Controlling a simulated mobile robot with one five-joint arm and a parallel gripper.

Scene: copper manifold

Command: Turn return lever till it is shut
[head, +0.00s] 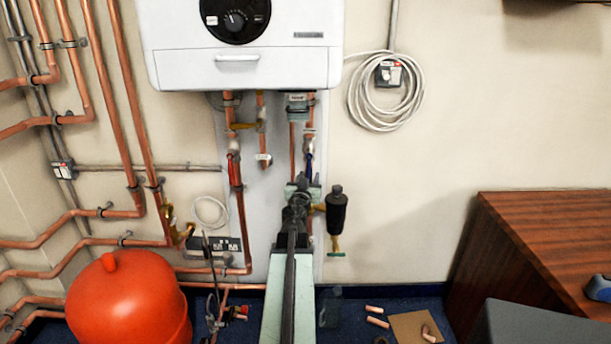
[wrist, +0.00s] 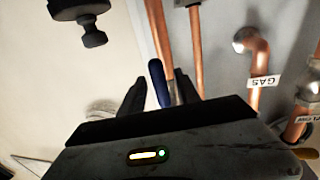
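The return lever (head: 309,166) is a narrow blue handle on the right-hand copper pipe under the white boiler, hanging roughly along the pipe. In the wrist view the blue lever (wrist: 158,82) stands between the two dark fingers of my gripper (wrist: 161,84). The fingers are apart, with a small gap visible beside the lever, so I see no grip on it. In the head view my gripper (head: 301,186) is just below the lever, partly hiding the pipes. The valve body behind the lever is mostly hidden.
A red lever (head: 235,170) is on a pipe to the left. A black canister (head: 337,211) hangs close at right and shows in the wrist view (wrist: 82,14). A gas-labelled copper pipe (wrist: 260,70) is nearby. An orange vessel (head: 127,300) stands lower left.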

